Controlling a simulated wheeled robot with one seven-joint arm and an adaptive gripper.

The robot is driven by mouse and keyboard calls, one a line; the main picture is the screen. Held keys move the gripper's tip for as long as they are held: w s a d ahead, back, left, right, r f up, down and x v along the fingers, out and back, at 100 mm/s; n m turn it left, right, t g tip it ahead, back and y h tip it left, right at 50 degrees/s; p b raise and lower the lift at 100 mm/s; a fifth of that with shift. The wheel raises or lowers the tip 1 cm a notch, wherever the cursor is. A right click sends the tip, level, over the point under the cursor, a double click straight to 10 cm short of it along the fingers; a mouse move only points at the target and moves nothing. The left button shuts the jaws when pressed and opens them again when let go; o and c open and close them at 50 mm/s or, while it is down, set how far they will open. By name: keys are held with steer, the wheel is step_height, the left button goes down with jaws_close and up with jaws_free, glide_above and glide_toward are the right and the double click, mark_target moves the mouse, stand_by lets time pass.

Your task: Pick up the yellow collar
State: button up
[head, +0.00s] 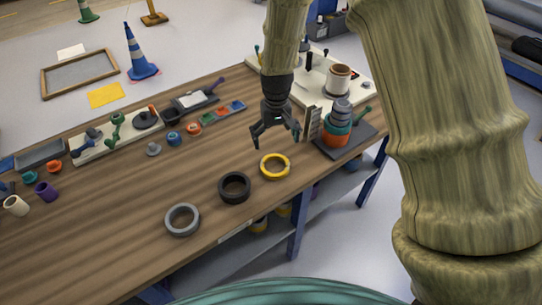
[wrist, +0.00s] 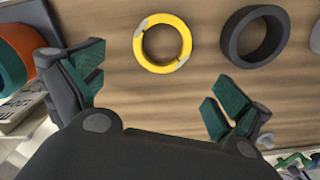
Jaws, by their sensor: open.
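The yellow collar (head: 263,168) is a flat ring with pale grey patches. It lies on the wooden bench top near the front edge. In the wrist view the yellow collar (wrist: 138,50) is at the upper middle, ahead of the space between my fingers. My gripper (head: 275,140) is open and empty, above the bench and close to the collar, without visible contact. In the wrist view my gripper (wrist: 155,88) shows both teal-padded fingertips wide apart.
A black ring (head: 234,200) and a grey ring (head: 183,232) lie to the left of the collar along the bench. A stack of coloured rings (head: 335,133) stands to its right on a dark base. The wooden bench (head: 120,215) is bare around the front left.

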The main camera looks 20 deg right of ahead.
steer(key=p, duration=0.1)
glide_toward(275, 168)
steer(key=shift+w+d+f, duration=0.1)
steer(key=shift+w+f, duration=0.55)
steer(key=shift+s+f+p, duration=0.3)
steer(key=shift+p, duration=0.15)
steer(key=f, duration=0.1)
steer(key=f+p, duration=0.1)
steer(key=shift+s+f, duration=0.3)
steer(key=shift+s, duration=0.1)
steer(key=shift+f+p, duration=0.5)
steer(key=shift+f, duration=0.65)
steer(key=c, duration=0.9)
